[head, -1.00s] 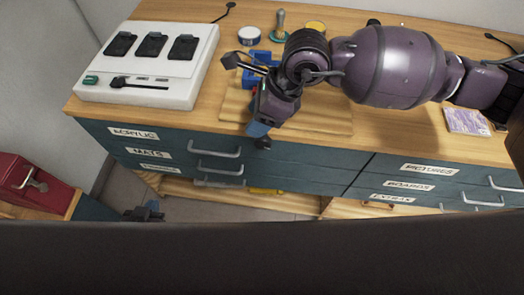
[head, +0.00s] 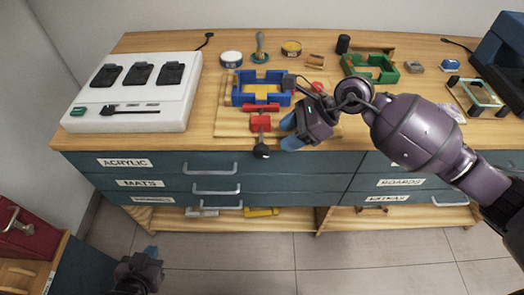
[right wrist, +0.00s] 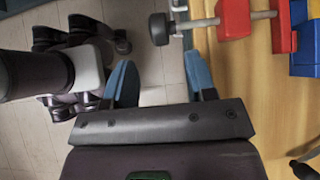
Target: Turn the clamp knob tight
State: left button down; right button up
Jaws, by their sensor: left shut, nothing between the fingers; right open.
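The clamp has a red body (head: 261,123) on the wooden board, against the front of a blue frame (head: 244,92). Its black knob (head: 261,151) hangs on a screw just past the counter's front edge. My right gripper (head: 289,133) is open and empty, to the right of the clamp and apart from it. In the right wrist view, the knob (right wrist: 159,29) lies beyond the blue fingertips (right wrist: 162,78), sideways between their lines, with its metal screw running to the red body (right wrist: 233,18). My left gripper (head: 150,254) is shut and empty, low at the left above the floor.
A white switch box (head: 140,118) stands on the counter at left. Jars, a green frame (head: 368,70) and small items line the back. Teal drawers (head: 215,185) with handles lie below the counter edge. A red box (head: 22,235) sits at lower left.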

aim_at(267, 148)
jog(key=x, duration=0.9)
jog(key=shift+c, duration=0.5)
jog(key=shift+f, duration=0.1)
jog(key=c, duration=0.6)
